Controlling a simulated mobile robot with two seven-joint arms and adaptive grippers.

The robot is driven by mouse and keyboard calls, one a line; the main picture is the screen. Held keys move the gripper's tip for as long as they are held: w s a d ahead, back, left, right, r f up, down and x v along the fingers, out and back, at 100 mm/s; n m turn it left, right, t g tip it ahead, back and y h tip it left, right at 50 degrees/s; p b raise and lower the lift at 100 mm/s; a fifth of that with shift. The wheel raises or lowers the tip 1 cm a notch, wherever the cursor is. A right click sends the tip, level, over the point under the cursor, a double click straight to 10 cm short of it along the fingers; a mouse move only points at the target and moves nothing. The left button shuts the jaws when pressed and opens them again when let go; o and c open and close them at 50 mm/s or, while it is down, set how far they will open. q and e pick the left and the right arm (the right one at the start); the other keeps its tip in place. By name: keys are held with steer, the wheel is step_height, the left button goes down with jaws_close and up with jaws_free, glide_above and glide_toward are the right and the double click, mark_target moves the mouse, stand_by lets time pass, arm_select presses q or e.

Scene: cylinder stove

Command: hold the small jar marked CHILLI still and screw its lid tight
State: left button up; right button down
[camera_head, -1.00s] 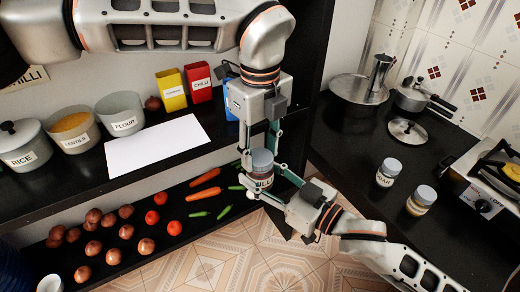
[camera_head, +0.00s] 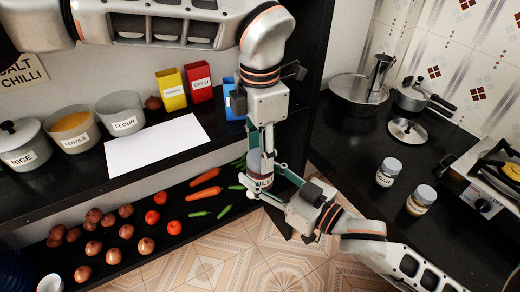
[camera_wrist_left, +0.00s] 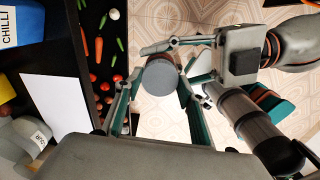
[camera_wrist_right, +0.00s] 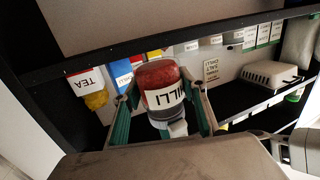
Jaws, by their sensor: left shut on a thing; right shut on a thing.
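The small jar (camera_head: 262,183) is upright in the head view, with a red body, a grey lid (camera_wrist_left: 160,76) and a white label partly hidden by fingers. The right wrist view shows the jar upside down, its label (camera_wrist_right: 165,97) readable in part as CHILLI. My left gripper (camera_head: 260,155) points down from above, shut on the lid, with one finger on each side of it. My right gripper (camera_head: 266,184) comes from the lower right and is shut around the jar's body. The jar is held in the air in front of the shelf.
A black shelf with a white sheet (camera_head: 157,146), a rice pot (camera_head: 24,145) and tubs stands at left, vegetables on the shelf below. A dark counter at right holds two small jars (camera_head: 388,172) (camera_head: 420,200), pots and a stove (camera_head: 490,180). Tiled floor lies between.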

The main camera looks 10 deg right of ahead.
arm_select(q)
steer(key=m, duration=1.4)
steer(key=o, duration=1.2)
steer(key=shift+o, duration=0.2)
steer(key=shift+r, duration=0.1)
steer(key=shift+r, duration=2.1)
steer(key=shift+c, duration=0.5)
